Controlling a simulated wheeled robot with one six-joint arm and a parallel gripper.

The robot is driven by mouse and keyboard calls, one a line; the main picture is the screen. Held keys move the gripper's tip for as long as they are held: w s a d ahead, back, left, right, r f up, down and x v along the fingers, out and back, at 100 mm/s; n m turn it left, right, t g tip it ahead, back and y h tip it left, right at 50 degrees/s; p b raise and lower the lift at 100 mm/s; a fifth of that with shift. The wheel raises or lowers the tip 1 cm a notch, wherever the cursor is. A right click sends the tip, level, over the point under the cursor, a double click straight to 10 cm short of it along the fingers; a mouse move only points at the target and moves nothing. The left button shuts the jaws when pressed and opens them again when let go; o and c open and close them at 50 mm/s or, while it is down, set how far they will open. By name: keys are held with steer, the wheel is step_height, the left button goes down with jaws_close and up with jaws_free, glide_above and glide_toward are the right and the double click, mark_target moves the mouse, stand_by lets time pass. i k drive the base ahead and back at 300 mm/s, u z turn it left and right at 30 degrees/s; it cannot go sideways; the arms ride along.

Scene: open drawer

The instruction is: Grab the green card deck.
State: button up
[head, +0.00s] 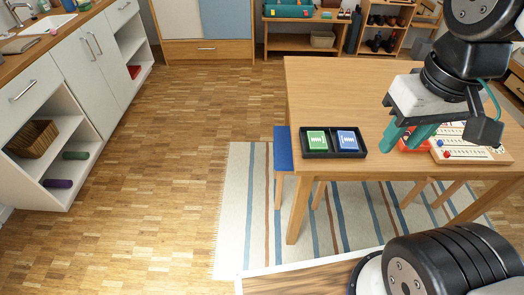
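The green card deck (317,141) lies in the left compartment of a black two-part tray (333,157) on the wooden table. A blue card deck (347,140) lies in the right compartment. My gripper (399,146), with teal fingers, is in the head view to the right of the tray. Its fingers are apart with nothing visible between them. It appears above the table, clear of the decks; its exact height is hard to tell.
A red object (414,144) shows partly behind my gripper. A pale game board with coloured pegs (470,153) lies to its right. The table (345,88) is bare behind the tray. A blue-topped stool (283,150) stands at the table's left edge, on a striped rug (236,205).

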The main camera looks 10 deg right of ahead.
mark_target(317, 141)
steer(key=u, duration=1.15)
steer(key=i, duration=3.4)
steer(key=z, duration=3.9)
